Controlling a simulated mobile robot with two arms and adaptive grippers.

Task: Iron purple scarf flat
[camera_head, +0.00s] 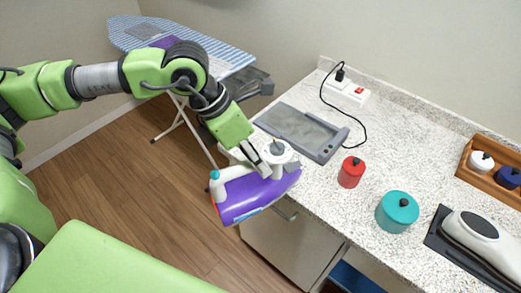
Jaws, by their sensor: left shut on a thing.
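A purple and white iron (255,198) hangs at the front edge of the counter, tilted. My left gripper (262,168) is shut on it near its top. The striped blue and white ironing board (128,32) stands at the back left, beyond my left arm. A patch of purple cloth (160,43), likely the scarf, lies on the board. My arm hides part of the cloth, so I cannot tell how flat it is. My right gripper is not in view.
The speckled counter (300,95) holds a grey tray (303,132), a white lidded pot behind the iron, a red canister (351,172), a teal canister (397,212) and a power strip (346,92) with a black cord. Wooden floor (130,190) lies open between board and counter.

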